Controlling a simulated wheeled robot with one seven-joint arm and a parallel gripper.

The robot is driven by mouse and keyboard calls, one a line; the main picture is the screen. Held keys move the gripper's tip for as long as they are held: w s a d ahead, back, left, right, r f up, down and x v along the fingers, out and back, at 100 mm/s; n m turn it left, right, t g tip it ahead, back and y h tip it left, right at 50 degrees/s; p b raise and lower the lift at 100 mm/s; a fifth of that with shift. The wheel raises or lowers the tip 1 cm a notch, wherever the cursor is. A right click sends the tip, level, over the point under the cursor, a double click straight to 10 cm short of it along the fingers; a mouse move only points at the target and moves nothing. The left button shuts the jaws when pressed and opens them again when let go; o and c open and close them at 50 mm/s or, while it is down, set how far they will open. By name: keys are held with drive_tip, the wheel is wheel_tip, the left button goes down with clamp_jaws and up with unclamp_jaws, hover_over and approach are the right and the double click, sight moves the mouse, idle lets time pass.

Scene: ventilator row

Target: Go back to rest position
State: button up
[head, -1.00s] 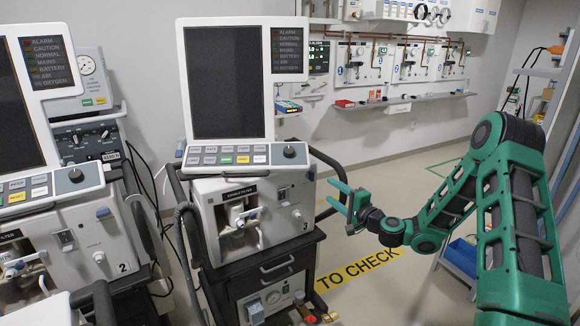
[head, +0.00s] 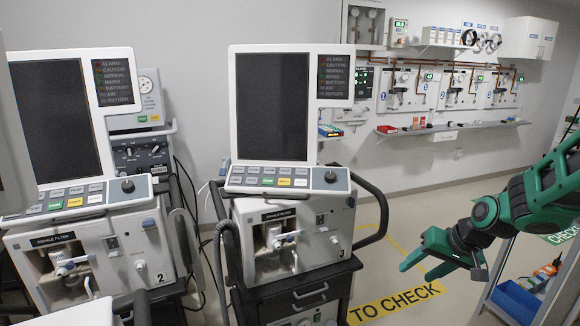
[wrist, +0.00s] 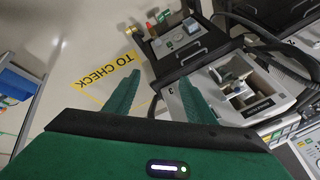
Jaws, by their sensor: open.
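My gripper (head: 424,264) is green and dark grey. In the head view it is at the right, over the floor, to the right of ventilator 3 (head: 294,240) and apart from it. In the wrist view the two green fingers of my gripper (wrist: 160,95) are spread with nothing between them. Beyond them show the floor and ventilator 3 (wrist: 262,108). My arm reaches in from the right edge of the head view.
Ventilator 2 (head: 98,250) stands left of ventilator 3. A blue bin (head: 515,300) is at the lower right. A wall shelf (head: 455,127) runs along the back. The floor between is clear.

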drive_tip(key=s+d+r+m+g+h, duration=0.1)
drive_tip(key=s+d+r, duration=0.1)
drive_tip(key=s, duration=0.7)
drive_tip(key=s+d+r+m+g, duration=0.1)
drive_tip(key=s+d+r+g, duration=0.1)
drive_tip(key=s, duration=0.8)
drive_tip(key=s+d+r+m+g+h, duration=0.1)
drive_tip(key=s+d+r+g, duration=0.1)
drive_tip(key=s, duration=0.8)
drive_tip(key=shift+s+d+r+h, duration=0.3)
drive_tip(key=shift+d+r, duration=0.1)
drive_tip(key=shift+d, duration=0.3)
drive_tip(key=shift+w, duration=0.1)
drive_tip(key=shift+w+f, duration=0.25)
drive_tip(key=shift+w, duration=0.35)
